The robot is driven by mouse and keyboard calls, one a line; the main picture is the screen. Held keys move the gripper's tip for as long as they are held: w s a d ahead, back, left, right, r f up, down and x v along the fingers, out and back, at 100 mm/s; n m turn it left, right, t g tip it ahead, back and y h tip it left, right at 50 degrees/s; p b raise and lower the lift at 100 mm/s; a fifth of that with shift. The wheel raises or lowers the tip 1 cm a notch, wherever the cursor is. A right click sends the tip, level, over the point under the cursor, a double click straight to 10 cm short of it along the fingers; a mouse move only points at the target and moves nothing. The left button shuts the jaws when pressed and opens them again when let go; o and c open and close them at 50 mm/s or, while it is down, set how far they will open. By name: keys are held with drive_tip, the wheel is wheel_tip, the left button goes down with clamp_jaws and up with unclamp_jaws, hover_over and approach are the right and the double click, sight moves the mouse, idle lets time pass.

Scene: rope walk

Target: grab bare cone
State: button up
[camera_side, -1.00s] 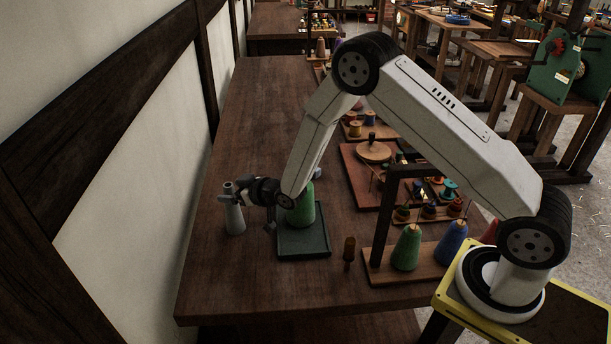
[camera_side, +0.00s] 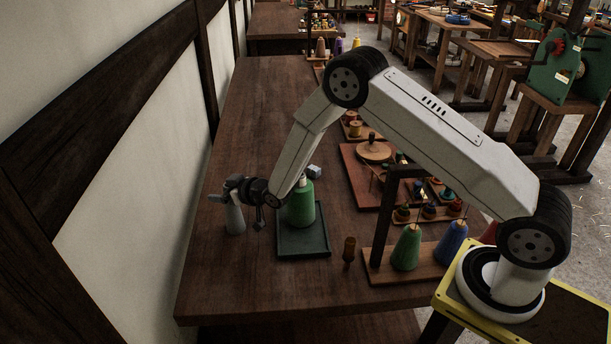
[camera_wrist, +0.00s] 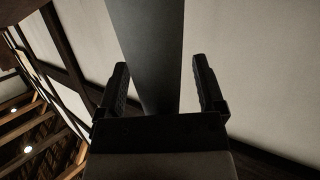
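The bare cone (camera_side: 235,219) is a plain grey cone standing upright near the left edge of the table, beside the wall. My gripper (camera_side: 228,190) is at its upper part, coming in from the right. In the wrist view the grey cone (camera_wrist: 150,40) runs between the two dark fingers of my gripper (camera_wrist: 158,66). The fingers are apart, with a clear gap on the right side of the cone and a narrower one on the left. The cone's tip is mostly hidden by the gripper in the side view.
A green cone (camera_side: 301,205) stands on a dark green tray (camera_side: 304,243) just right of my gripper. A small brown wooden peg (camera_side: 349,250) stands further right. A rack with green (camera_side: 407,248) and blue (camera_side: 451,243) cones is near my base. The front left tabletop is clear.

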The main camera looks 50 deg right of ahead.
clamp_jaws()
drive_tip(key=shift+r, duration=0.1)
drive_tip(key=shift+r, duration=0.75)
drive_tip(key=s+d+r, duration=0.1)
drive_tip(key=s+r, duration=1)
drive_tip(key=s, duration=0.3)
drive_tip(key=shift+r, duration=0.2)
drive_tip(key=shift+d, duration=0.1)
